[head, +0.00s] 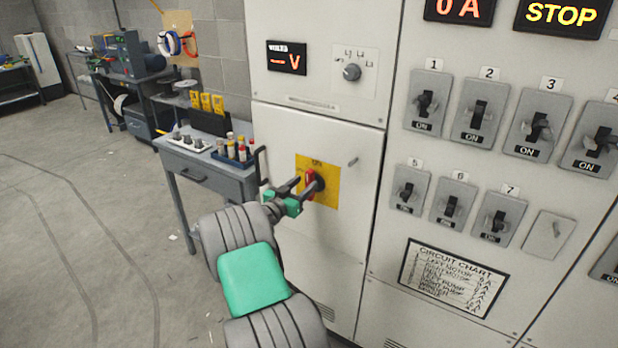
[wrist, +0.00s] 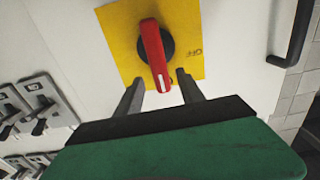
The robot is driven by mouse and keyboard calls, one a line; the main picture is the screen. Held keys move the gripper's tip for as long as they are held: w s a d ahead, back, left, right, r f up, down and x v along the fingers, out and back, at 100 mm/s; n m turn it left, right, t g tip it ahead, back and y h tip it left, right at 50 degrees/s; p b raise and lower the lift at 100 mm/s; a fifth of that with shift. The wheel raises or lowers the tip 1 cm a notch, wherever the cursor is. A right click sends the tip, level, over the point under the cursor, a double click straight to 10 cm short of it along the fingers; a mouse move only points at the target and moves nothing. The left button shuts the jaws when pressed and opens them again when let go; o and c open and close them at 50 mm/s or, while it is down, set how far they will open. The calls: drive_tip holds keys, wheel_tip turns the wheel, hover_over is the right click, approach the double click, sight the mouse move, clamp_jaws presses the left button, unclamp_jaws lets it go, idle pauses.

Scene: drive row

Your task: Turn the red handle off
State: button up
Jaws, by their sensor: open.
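The red handle (head: 309,184) is a rotary lever on a dark round hub, mounted on a yellow plate (head: 330,188) on the white cabinet door. In the head view it stands about upright, below lettering at the top of the plate, and my gripper partly hides it. In the wrist view the red handle (wrist: 154,55) runs from the hub towards my gripper, with a white mark near its end; "OFF" is printed to its right on the plate. My gripper (head: 301,184) is open in front of the plate. In the wrist view its fingers (wrist: 160,83) lie either side of the handle's end, contact unclear.
Numbered breaker switches (head: 478,108) fill the panel to the right, above a circuit chart (head: 453,278). A grey bench (head: 212,172) with bottles and a dark rail stands left of the cabinet. A small cabinet latch (head: 353,161) sticks out near the plate. Open floor lies left.

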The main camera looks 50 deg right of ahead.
sight(307, 181)
drive_tip(key=d, duration=0.4)
drive_tip(key=shift+w+p, duration=0.25)
drive_tip(key=shift+p, duration=0.15)
clamp_jaws()
drive_tip(key=shift+a, duration=0.1)
idle(0.9)
